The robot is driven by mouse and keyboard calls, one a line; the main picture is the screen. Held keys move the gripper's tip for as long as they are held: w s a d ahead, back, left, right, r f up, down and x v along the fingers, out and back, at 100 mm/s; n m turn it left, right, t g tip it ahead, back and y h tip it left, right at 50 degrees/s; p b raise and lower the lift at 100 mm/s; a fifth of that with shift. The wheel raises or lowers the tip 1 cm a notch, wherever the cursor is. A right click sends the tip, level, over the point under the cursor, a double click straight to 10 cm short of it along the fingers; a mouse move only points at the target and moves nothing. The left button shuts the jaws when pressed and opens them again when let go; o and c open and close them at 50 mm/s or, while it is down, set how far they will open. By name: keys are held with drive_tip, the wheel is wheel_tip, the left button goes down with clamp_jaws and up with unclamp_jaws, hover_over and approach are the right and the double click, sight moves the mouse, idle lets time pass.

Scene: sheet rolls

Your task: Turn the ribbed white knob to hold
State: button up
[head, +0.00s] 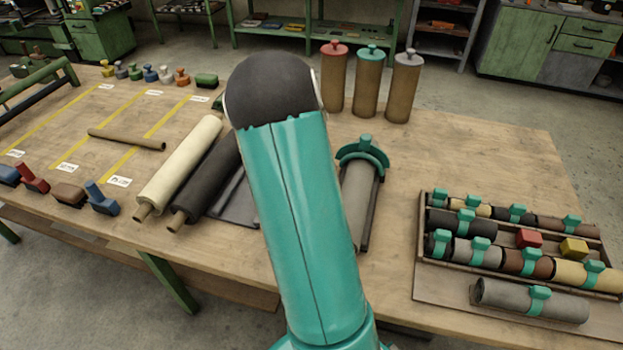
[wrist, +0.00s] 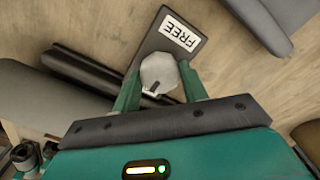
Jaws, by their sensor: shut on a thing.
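The white knob (wrist: 158,73) shows in the wrist view, on a dark plate (wrist: 150,45). A white label reading FREE (wrist: 180,34) is on the plate, above and right of the knob. A short dark mark is on the knob's lower side, away from that label. No hold label is visible. My gripper (wrist: 158,88) is shut on the knob, one green finger on each side. The ribs on the knob's side are hard to make out. In the head view my teal arm hides both gripper and knob.
In the head view a cream roll (head: 182,165) and a black roll (head: 207,180) lie left of my arm. A grey roll (head: 356,207) under a teal arch (head: 362,158) lies right of it. A rack (head: 421,240) of banded rolls is at right. Tall capped cylinders (head: 366,88) stand behind.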

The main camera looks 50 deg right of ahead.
idle(0.4)
drive_tip(key=o, duration=1)
drive_tip(key=shift+c, duration=0.2)
drive_tip(key=shift+r, duration=0.1)
wheel_tip(320, 180, up, 14)
